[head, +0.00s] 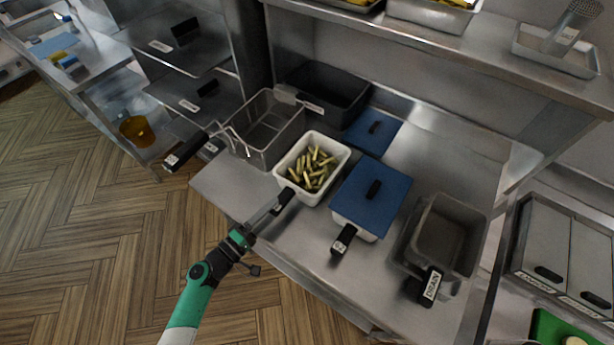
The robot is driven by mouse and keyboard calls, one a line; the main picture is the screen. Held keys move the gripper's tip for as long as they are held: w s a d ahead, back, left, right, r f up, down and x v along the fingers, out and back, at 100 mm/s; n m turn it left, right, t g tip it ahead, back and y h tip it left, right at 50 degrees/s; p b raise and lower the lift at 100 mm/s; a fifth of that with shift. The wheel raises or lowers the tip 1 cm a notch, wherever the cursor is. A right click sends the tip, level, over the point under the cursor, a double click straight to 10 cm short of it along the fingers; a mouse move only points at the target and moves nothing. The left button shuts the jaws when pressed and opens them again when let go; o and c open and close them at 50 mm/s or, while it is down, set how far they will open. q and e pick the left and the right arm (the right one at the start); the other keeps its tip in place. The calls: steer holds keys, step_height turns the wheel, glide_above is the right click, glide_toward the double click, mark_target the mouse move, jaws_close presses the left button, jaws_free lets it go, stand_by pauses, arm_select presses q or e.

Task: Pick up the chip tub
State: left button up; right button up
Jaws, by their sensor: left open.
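The chip tub (334,171) is a white, open container holding yellow-green chips (313,167). It stands on the steel counter near its front edge, in the middle of the head view. My left gripper (274,208) reaches in from the lower left, with its tip close to the dark piece (285,198) at the tub's front left corner. The gripper is open. I cannot tell whether it touches the tub. My right gripper is not in view.
A wire basket (270,123) with a black handle (186,150) stands left of the tub. A blue-lidded tub (366,207) stands to its right, then a grey drain container (446,238). A dark bin (336,95) is behind. A loaded shelf (450,52) overhangs the back.

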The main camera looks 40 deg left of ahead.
mark_target(291, 190)
arm_select(q)
steer(key=w, duration=0.5)
steer(key=shift+s, duration=0.1)
jaws_close()
steer(key=shift+r, duration=0.1)
stand_by(1.1)
